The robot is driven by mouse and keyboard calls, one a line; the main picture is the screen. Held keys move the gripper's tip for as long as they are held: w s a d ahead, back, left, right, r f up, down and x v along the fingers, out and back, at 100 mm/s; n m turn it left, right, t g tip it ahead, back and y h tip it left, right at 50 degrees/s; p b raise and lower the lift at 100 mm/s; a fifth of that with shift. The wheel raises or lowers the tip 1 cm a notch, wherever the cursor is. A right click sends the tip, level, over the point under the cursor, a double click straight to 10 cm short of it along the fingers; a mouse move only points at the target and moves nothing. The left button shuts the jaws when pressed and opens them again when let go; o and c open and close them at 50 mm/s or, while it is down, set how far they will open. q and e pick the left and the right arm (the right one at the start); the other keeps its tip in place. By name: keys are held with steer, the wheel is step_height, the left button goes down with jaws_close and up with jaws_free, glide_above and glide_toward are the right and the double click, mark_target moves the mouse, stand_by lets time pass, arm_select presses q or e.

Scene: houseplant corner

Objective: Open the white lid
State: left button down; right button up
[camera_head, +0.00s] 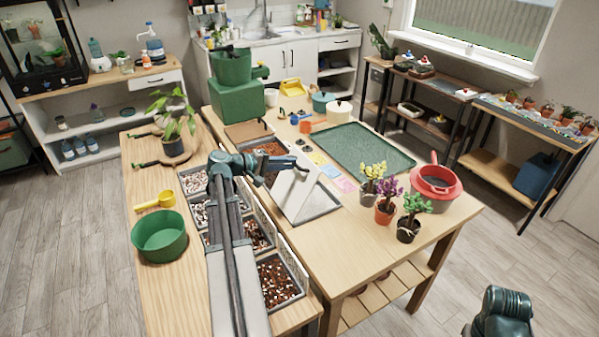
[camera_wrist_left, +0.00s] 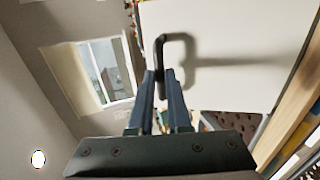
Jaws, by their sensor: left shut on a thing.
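The white lid (camera_head: 300,194) stands raised at a steep tilt over a grey-rimmed bin (camera_head: 322,212) in the middle of the tables. In the left wrist view the lid (camera_wrist_left: 225,50) fills the upper right as a pale panel, with a dark bent handle (camera_wrist_left: 178,38) on its face. My left gripper (camera_head: 300,168) is at the lid's upper part. In the left wrist view its fingers (camera_wrist_left: 161,78) are shut on the handle. My left arm hides part of the bins behind it. My right gripper is not in view.
Bins of pebbles and soil (camera_head: 280,282) line the left table's edge. A green bowl (camera_head: 160,236) and yellow scoop (camera_head: 156,201) lie left. A green tray (camera_head: 360,150), small potted plants (camera_head: 386,206) and a red-rimmed pot (camera_head: 437,186) stand right of the lid.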

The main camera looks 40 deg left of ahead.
arm_select(q)
steer(key=shift+t, duration=0.8)
steer(key=shift+f+b+v, duration=0.15)
steer(key=shift+b+v, duration=0.25)
steer(key=shift+v, duration=0.55)
steer(key=shift+f+b+v, duration=0.2)
steer(key=shift+b+v, duration=0.2)
steer(key=shift+v, duration=0.55)
steer(key=shift+f+b+v, duration=0.15)
steer(key=shift+b+v, duration=0.25)
steer(key=shift+v, duration=0.55)
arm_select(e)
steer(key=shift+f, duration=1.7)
arm_select(q)
steer(key=shift+s+d, duration=0.1)
steer(key=c, duration=0.9)
jaws_free()
steer(key=shift+f, duration=0.1)
steer(key=shift+o, duration=0.2)
